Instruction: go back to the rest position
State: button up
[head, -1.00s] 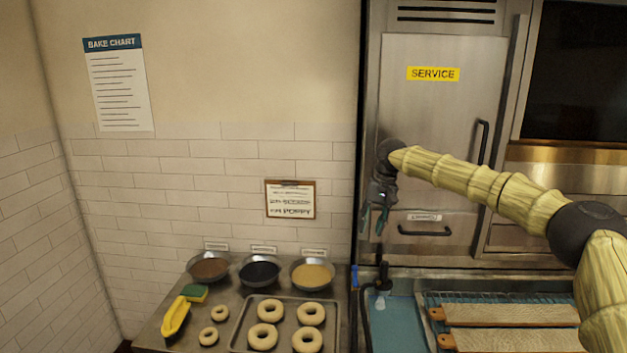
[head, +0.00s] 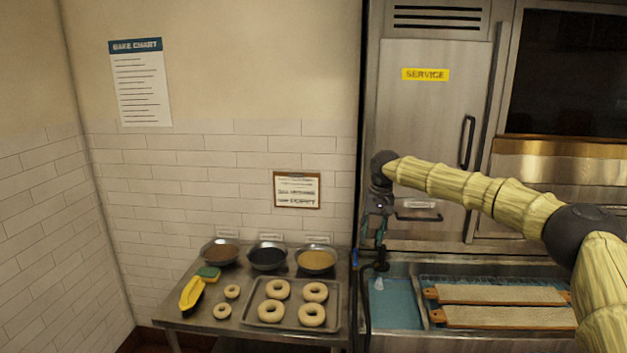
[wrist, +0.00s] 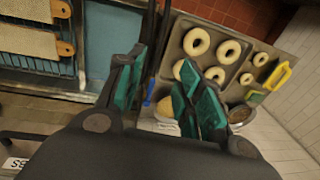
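My gripper (head: 381,232) hangs pointing down in front of the steel service cabinet, at the right end of the steel table. In the wrist view my gripper (wrist: 160,88) shows two green-padded fingers with a gap between them. Nothing is between the fingers; the gripper is open and empty. It is apart from the table, the bowls and the tray. My arm reaches in from the right.
A tray (head: 246,318) of bagels, several bowls (head: 268,257) and a yellow object (head: 191,294) stand on the steel table. Right of it, a blue basin (head: 397,304) and wooden boards (head: 500,294) lie below the arm. A black faucet-like fitting (head: 381,283) rises close under my gripper.

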jog(key=s+a+f+t+h+b, duration=0.2)
jog(key=s+a+f+h, duration=0.1)
jog(key=f, duration=0.9)
jog(key=s+a+f+t+h+b, duration=0.15)
jog(key=s+f, duration=0.25)
jog(key=f, duration=0.9)
jog(key=s+a+f+n+t+b, duration=0.1)
jog(key=s+f+b, duration=0.1)
jog(key=s+f, duration=0.6)
jog(key=s+a+f+t+b, duration=0.2)
jog(key=s+f, duration=0.5)
jog(key=f, duration=0.4)
jog(key=s+d+f+g+y+b, duration=0.1)
jog(key=s+f, duration=0.3)
jog(key=s, duration=0.3)
jog(key=s+d+f+n+y+b, duration=0.1)
jog(key=s+d+f, duration=0.15)
jog(key=s, duration=0.45)
jog(key=s+d+f+g+b, duration=0.1)
jog(key=s+f+b, duration=0.1)
jog(key=s+f, duration=0.35)
jog(key=s+d+g+b, duration=0.1)
jog(key=s+d, duration=0.3)
jog(key=s, duration=0.8)
jog(key=s+d+m+g+y+b, duration=0.1)
jog(key=s+d+g, duration=0.3)
jog(key=s, duration=0.8)
jog(key=shift+r, duration=0.15)
jog(key=shift+d, duration=0.1)
